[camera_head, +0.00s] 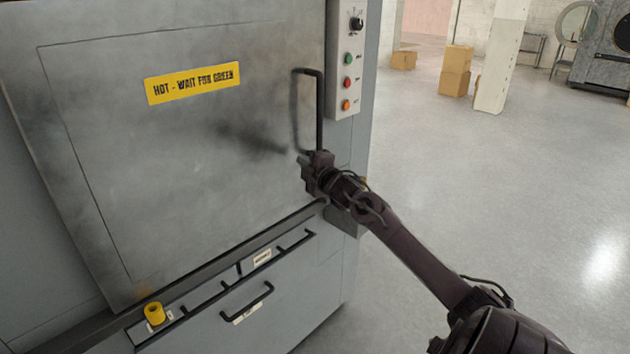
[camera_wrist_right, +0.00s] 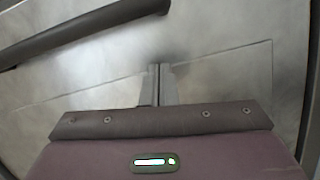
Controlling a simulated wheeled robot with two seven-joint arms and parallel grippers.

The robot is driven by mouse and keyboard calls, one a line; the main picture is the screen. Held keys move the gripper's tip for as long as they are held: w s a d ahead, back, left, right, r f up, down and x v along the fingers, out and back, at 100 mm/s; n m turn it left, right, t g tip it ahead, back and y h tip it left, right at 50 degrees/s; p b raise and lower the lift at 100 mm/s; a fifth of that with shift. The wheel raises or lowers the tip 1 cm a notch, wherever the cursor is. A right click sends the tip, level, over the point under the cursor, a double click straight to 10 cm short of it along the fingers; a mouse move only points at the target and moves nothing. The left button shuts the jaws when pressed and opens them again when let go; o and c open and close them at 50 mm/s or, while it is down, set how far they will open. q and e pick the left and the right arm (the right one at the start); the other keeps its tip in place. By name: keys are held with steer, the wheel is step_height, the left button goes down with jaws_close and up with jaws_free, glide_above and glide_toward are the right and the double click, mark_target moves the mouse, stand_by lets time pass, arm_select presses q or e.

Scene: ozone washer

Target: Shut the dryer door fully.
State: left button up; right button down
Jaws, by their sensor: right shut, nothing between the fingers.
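The dryer door (camera_head: 180,150) is a large grey metal panel with a yellow label (camera_head: 193,83) reading "HOT - WAIT FOR GREEN". It looks shut or nearly shut; I cannot tell if it is fully closed. Its black vertical handle (camera_head: 319,105) is near the right edge. My right gripper (camera_head: 304,163) is at the door's lower right, just below the handle. In the right wrist view, the shut, empty fingers (camera_wrist_right: 160,70) point at the door surface (camera_wrist_right: 215,35), with the handle (camera_wrist_right: 85,30) at upper left. Contact with the door is unclear. My left gripper is not in view.
A control panel (camera_head: 347,60) with a knob and coloured buttons is right of the door. Open floor (camera_head: 500,190) lies right, with boxes (camera_head: 455,70) and a pillar (camera_head: 503,55) behind.

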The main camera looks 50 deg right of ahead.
arm_select(q)
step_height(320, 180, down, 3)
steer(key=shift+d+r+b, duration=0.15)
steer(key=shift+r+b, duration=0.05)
steer(key=shift+b, duration=1)
arm_select(e)
steer(key=v, duration=0.9)
steer(key=shift+s+d+f, duration=0.2)
steer(key=shift+d+f, duration=0.05)
